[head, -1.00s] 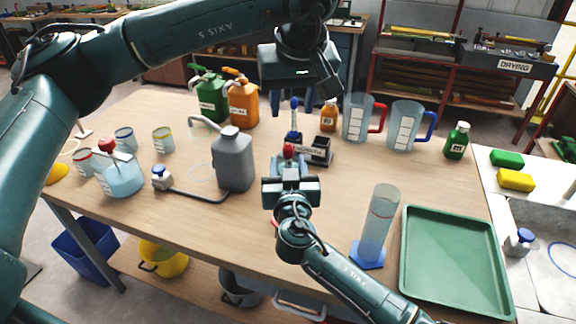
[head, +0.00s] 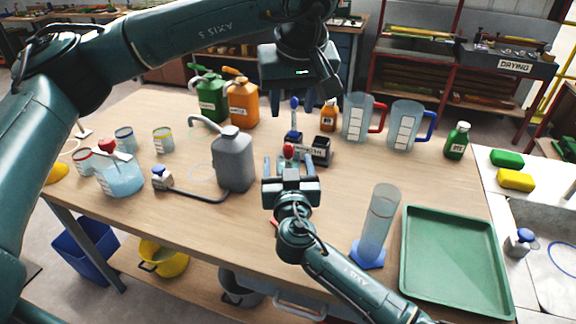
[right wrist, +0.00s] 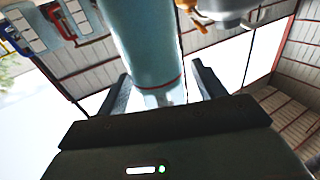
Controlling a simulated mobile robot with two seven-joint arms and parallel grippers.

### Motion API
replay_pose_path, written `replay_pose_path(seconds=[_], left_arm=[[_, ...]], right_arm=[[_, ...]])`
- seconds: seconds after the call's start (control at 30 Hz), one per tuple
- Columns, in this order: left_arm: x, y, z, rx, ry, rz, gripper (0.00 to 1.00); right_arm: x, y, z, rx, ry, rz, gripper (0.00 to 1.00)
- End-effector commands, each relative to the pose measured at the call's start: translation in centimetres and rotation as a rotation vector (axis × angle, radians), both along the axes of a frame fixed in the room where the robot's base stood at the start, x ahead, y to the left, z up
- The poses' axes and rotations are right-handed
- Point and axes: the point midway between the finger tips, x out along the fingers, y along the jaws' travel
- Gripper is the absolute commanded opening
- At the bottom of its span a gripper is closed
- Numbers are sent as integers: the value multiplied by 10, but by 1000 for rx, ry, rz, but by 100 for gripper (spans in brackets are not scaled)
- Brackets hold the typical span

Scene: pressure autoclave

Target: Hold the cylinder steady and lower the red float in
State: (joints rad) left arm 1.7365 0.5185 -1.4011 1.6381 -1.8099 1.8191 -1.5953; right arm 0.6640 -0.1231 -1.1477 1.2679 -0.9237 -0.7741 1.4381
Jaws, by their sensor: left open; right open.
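The cylinder (head: 378,222), clear with bluish contents, stands upright on a blue base at the table's front, left of the green tray. The red float (head: 288,151) shows as a red knob in front of the dark rack; its lower part is hidden. My right gripper (head: 288,163) is open, its fingertips either side of the area just below that knob. In the right wrist view a pale blue round body (right wrist: 150,50) with a red line stands between my open fingers; I cannot tell which thing it is. My left gripper (head: 306,102) is open, pointing down above the rack.
A grey canister (head: 233,160) stands left of my right gripper. Two jugs (head: 356,118) (head: 404,125) stand behind to the right. A green tray (head: 408,262) lies at the right edge.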

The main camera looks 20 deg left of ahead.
Motion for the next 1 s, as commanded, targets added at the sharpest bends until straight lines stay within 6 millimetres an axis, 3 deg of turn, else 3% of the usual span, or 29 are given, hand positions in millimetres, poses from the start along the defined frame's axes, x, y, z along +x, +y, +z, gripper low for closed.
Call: replay_pose_path(seconds=[0.27,0.8,1.0], left_arm=[[0,0,0,0,0,0,43],[0,0,0,0,0,0,43],[0,0,0,0,0,0,43]], right_arm=[[-7,-3,-1,2,2,1,69],[-97,-37,-1,2,4,0,69],[-111,-42,0,1,1,-1,69]])
